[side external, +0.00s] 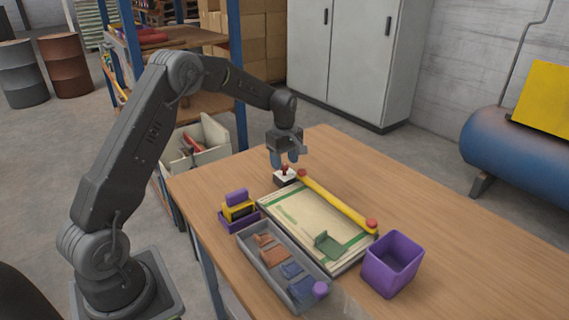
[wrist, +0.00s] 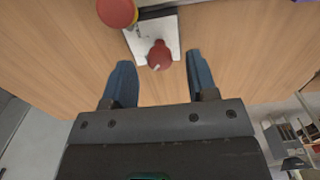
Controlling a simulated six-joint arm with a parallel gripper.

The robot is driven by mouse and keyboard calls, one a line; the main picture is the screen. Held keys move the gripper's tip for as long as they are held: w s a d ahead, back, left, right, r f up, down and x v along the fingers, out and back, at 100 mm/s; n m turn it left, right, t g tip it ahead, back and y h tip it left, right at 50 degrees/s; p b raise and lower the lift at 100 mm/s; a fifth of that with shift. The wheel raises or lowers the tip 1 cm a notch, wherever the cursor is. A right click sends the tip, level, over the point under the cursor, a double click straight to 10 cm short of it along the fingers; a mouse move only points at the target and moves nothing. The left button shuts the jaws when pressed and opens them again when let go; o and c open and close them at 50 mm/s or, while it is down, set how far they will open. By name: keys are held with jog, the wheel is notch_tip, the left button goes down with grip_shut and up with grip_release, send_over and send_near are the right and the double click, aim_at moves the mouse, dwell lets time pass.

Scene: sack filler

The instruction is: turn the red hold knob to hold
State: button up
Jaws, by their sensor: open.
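The red hold knob (wrist: 159,55) sits on a small white plate (wrist: 139,43) in the wrist view. A pale mark shows on the knob's lower edge; any lettering on the plate is too small to read. In the side external view the knob (side external: 284,168) stands on its small box at the back end of the board. My gripper (wrist: 158,75) is open, with one blue finger on each side and the knob ahead between their tips. In the side external view my gripper (side external: 284,163) points down at the knob. Contact cannot be told.
A yellow bar (side external: 338,203) with red ends lies along the sack board (side external: 290,213). A grey tray (side external: 247,251), a purple bin (side external: 370,275) and a purple-and-yellow block (side external: 238,208) stand nearby. The table's right side (side external: 440,240) is clear.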

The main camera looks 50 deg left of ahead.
jog(key=shift+f, duration=0.75)
jog(key=shift+c, duration=0.4)
jog(key=c, duration=0.8)
jog(key=shift+c, duration=0.2)
